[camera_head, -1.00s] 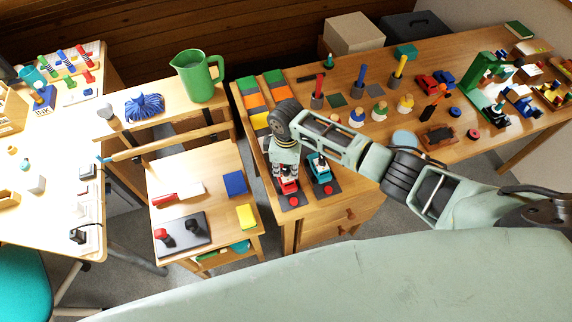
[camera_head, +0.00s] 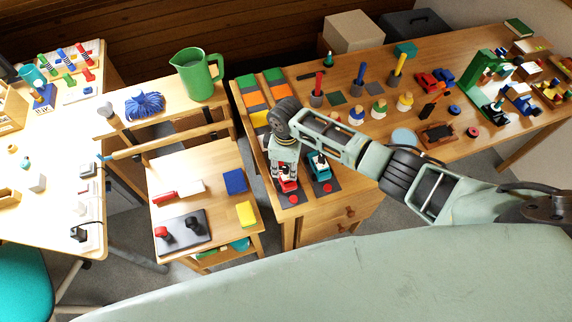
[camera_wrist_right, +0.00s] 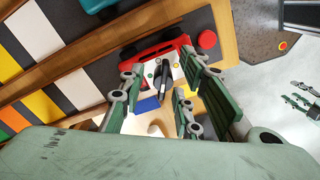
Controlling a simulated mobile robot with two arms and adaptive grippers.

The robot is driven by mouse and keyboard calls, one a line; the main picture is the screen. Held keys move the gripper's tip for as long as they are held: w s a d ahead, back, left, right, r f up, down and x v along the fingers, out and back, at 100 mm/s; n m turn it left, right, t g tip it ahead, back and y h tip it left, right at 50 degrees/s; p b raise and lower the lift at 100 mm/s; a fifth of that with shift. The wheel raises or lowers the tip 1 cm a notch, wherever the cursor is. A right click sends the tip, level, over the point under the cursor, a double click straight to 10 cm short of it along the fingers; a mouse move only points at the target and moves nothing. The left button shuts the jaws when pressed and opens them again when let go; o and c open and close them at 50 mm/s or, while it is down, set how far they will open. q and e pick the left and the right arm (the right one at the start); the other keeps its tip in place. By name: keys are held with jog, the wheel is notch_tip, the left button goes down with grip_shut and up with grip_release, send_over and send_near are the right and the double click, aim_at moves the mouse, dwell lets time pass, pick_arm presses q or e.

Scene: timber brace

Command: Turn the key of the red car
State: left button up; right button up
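The red car (camera_head: 288,185) sits on a dark pad at the front left corner of the long wooden table. It also shows in the right wrist view (camera_wrist_right: 148,52). An upright dark piece that looks like its key (camera_wrist_right: 163,76) stands over a white plate with coloured dots. My right gripper (camera_head: 286,172) points down over the car, partly hiding it. In the wrist view its green fingers (camera_wrist_right: 160,90) are spread on both sides of the dark piece, with gaps visible.
A teal car (camera_head: 318,165) stands on its own pad close to the right of the red car. Red round knobs (camera_head: 293,199) lie at the pads' front ends. Coloured panels (camera_head: 253,100) lie behind, and several pegs and toys stand farther right.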

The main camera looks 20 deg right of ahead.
aim_at(286, 166)
notch_tip(286, 166, up, 12)
dwell(0.6)
